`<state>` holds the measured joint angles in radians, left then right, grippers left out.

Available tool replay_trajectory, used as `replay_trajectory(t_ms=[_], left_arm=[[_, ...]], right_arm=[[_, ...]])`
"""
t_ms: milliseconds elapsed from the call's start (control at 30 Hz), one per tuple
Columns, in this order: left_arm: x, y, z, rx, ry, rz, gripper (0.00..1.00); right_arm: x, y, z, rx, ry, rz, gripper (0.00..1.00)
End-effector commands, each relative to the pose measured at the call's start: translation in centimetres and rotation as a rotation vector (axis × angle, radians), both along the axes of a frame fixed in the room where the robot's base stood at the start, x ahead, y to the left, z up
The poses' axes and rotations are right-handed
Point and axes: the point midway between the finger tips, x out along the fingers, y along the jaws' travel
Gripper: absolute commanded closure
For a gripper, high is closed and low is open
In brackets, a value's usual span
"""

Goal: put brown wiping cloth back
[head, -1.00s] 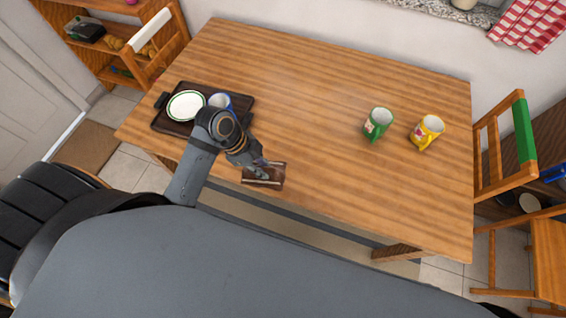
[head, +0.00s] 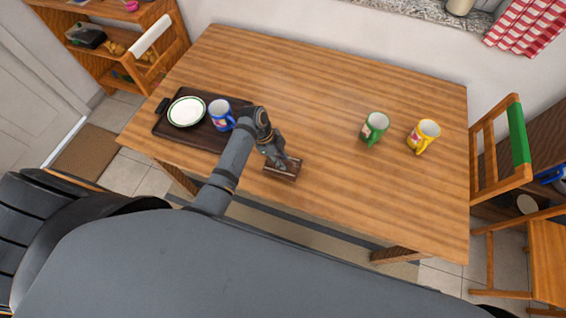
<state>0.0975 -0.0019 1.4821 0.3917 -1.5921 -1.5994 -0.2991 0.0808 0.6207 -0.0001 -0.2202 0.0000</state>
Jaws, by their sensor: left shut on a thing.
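The brown wiping cloth (head: 283,172) is at the front edge of the wooden table, right of the tray. It looks like a small dark brown piece with a lighter band. My left gripper (head: 281,161) is over it and shut on it; the fingers hide part of the cloth. Whether the cloth touches the tabletop I cannot tell. My right gripper is not in view.
A dark tray (head: 172,131) at the table's left holds a white plate (head: 186,111) and a blue mug (head: 221,117). A green mug (head: 374,128) and a yellow mug (head: 423,136) stand on the right. The table (head: 310,85) is clear in the middle and back.

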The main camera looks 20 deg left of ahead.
Motion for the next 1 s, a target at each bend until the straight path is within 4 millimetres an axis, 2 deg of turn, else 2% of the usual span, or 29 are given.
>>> replay_trajectory(t_ms=[233, 400, 767, 800, 933, 1000], left_arm=[[0.8, -0.2, -1.0, 0.0, 0.001, 0.0, 1.0], [0.6, -0.1, -3.6, 0.0, 0.001, 0.001, 1.0], [0.6, -0.1, -4.2, 0.0, 0.0, 0.001, 1.0], [0.6, -0.1, -4.1, 0.0, 0.0, 0.001, 0.78], [0.6, -0.1, -4.1, 0.001, 0.0, 0.001, 0.6], [0.6, -0.1, -4.1, 0.001, 0.0, 0.001, 0.59]], right_arm=[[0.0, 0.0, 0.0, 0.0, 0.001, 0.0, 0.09], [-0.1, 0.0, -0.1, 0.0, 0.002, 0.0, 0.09], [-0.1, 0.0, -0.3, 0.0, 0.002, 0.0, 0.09], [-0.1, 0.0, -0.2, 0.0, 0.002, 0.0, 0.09], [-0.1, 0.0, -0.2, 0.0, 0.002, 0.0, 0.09], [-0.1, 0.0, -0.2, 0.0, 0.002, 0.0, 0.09]])
